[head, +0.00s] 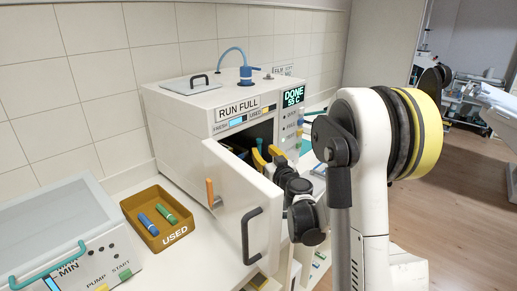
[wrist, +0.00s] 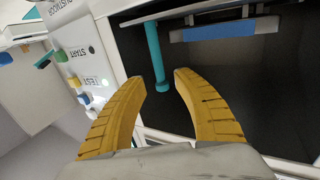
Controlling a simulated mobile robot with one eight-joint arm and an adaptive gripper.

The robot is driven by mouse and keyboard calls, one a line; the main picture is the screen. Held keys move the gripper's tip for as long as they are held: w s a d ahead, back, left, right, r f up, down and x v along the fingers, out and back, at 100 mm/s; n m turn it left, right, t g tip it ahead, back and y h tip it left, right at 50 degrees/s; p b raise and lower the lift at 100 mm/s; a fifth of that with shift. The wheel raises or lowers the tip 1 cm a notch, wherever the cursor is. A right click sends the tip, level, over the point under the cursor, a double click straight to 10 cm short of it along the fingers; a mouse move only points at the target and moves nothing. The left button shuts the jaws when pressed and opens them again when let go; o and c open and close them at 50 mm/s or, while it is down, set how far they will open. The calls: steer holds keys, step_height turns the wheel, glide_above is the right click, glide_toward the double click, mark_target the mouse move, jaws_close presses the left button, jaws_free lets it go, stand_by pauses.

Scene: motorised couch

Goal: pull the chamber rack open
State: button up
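The white chamber (head: 215,105), labelled RUN FULL, stands on the counter with its front door (head: 235,190) swung open. A teal handle (head: 260,145) shows in its dark opening; in the wrist view the teal handle (wrist: 154,55) hangs from a pale edge that seems to belong to the rack. The rest of the rack is mostly hidden in the dark. My gripper (head: 267,158) is at the opening, partly hidden by the door. In the wrist view my gripper (wrist: 160,80) has its yellow fingers apart, with the handle's lower end around their tips. Contact cannot be told.
The open door, with a black handle (head: 247,235) and orange latch (head: 210,192), stands close left of my arm. The control panel (head: 292,120) reads DONE 55 C. A brown USED tray (head: 140,205) holds blue and green tubes. A lidded pump unit (head: 60,230) is at left.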

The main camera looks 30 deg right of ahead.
mark_target(260, 147)
steer(key=shift+w+d+b, duration=0.15)
steer(key=shift+w+b, duration=0.05)
steer(key=shift+w, duration=0.9)
steer(key=shift+w+d+b, duration=0.1)
steer(key=shift+w+b, duration=0.05)
steer(key=shift+w, duration=0.95)
jaws_close()
